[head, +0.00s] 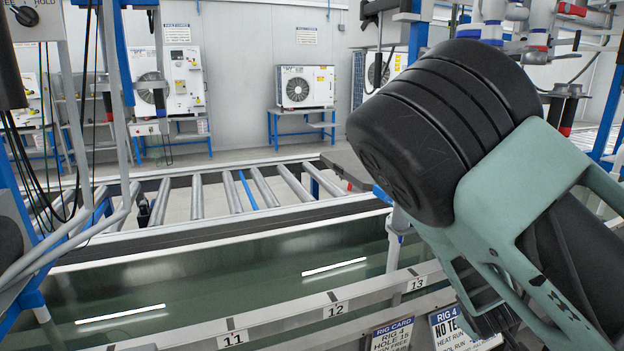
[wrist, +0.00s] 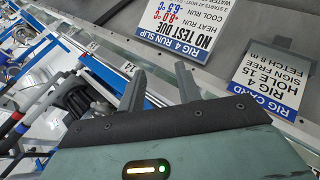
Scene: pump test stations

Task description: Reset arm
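My arm fills the right of the head view, with a large black joint and pale green links raised and bent. My gripper shows in the wrist view (wrist: 160,88) as two dark grey fingers standing apart with nothing between them. It is open and empty. In the wrist view the fingers point toward a metal rail with a run slip (wrist: 195,25) beyond it, which reads upside down. A rig card (wrist: 270,82) lies to the right of the slip. In the head view my fingertips cannot be made out clearly.
A long water tank (head: 220,265) with a numbered front rail (head: 290,325) runs across the front. A roller conveyor (head: 230,195) lies behind it. Blue and grey posts with cables stand at left, and pipes and valves at right. Outdoor units (head: 305,87) stand along the back wall.

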